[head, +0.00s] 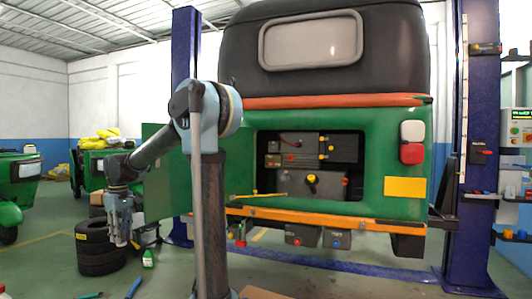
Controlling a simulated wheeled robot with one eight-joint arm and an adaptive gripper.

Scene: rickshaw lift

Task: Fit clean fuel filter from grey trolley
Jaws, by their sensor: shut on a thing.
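My gripper (121,238) hangs at the left, pointing down, well away from the rickshaw. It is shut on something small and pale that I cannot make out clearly. The green rickshaw (340,115) stands with its rear towards me. Its engine bay (311,165) is open, with dark and grey parts, a yellow-topped part (311,180) and several yellow and red fittings inside. The green hatch panel (160,160) stands open on the left, partly behind my arm. I cannot pick out a grey trolley or a fuel filter for certain.
Blue lift posts (477,140) stand on both sides. Two grey boxes (304,235) (337,239) sit below the orange bumper (300,215). Shelves with small parts (513,195) are at the right.

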